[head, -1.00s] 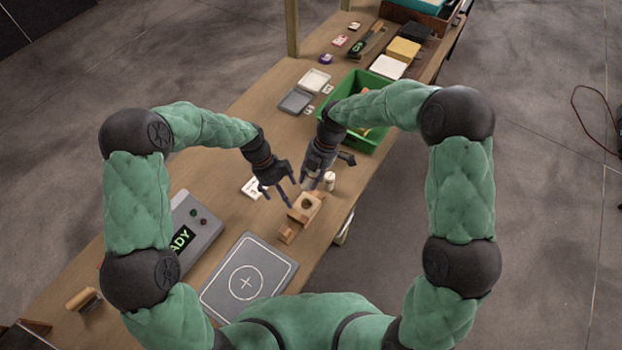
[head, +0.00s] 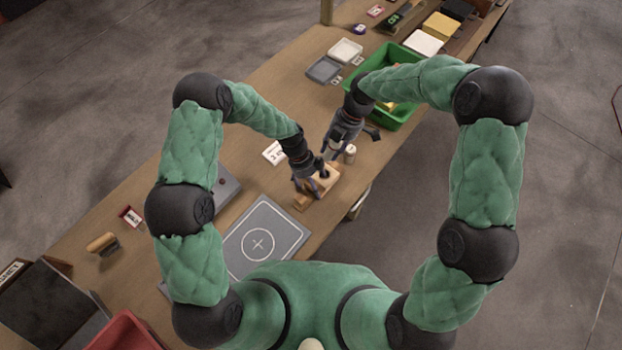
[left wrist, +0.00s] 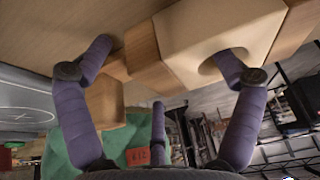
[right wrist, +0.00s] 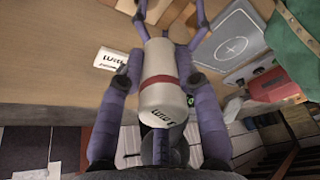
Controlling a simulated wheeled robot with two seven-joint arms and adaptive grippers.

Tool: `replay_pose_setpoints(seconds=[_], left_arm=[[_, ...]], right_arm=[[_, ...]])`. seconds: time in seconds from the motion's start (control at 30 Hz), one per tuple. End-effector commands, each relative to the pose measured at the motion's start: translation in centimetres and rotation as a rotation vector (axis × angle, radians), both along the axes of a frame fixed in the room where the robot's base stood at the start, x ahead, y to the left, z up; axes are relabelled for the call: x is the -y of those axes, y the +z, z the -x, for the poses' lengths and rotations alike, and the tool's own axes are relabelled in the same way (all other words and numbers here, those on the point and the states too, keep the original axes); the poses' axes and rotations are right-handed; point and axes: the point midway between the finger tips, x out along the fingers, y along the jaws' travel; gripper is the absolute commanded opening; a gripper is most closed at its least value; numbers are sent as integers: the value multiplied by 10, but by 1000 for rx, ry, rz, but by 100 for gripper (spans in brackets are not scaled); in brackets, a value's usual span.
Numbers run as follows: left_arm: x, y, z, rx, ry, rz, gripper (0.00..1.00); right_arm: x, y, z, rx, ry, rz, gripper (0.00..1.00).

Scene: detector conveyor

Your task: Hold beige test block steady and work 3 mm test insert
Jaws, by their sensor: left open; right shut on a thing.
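The beige test block (head: 328,178) sits in a wooden holder on the table, a round hole in its face; it also shows in the left wrist view (left wrist: 205,35). My left gripper (head: 307,186) is open at the block. In the left wrist view one fingertip overlaps the hole and another is by the wood at the left; contact is unclear. My right gripper (right wrist: 158,78) is shut on a white cylindrical test insert (right wrist: 158,98) with a red band, beyond the block. Its printed size is not readable.
A white label card (head: 274,153) lies left of the grippers. A green bin (head: 408,117) is behind my right arm. A grey pad with a circle (head: 282,229) lies nearer me.

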Motion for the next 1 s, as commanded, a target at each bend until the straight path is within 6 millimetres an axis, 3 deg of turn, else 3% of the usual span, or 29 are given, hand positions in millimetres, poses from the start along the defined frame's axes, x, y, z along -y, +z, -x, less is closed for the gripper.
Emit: replay_pose_setpoints(seconds=[0.27,0.5,1.0], left_arm=[[5,-2,3,-3,-6,1,92],[5,-2,4,-4,-9,1,24],[5,-2,6,-7,-11,1,22]], right_arm=[[-6,2,1,-1,0,-8,0],[-6,2,0,1,-2,-8,0],[-5,0,1,2,0,-7,0]])
